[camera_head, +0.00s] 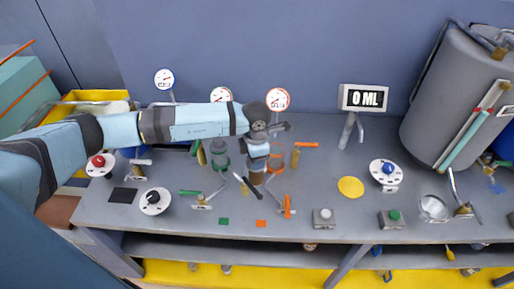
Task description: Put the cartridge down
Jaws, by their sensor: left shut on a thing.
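My left arm comes in from the left over the bench, and its gripper (256,168) points down near the middle. The wrist and fingers hide the upper part of the cartridge. I cannot tell whether its bottom touches the bench. My right gripper is not in view.
A display (364,98) reads 0 ML. Bench around the yellow disc (350,187) is fairly clear.

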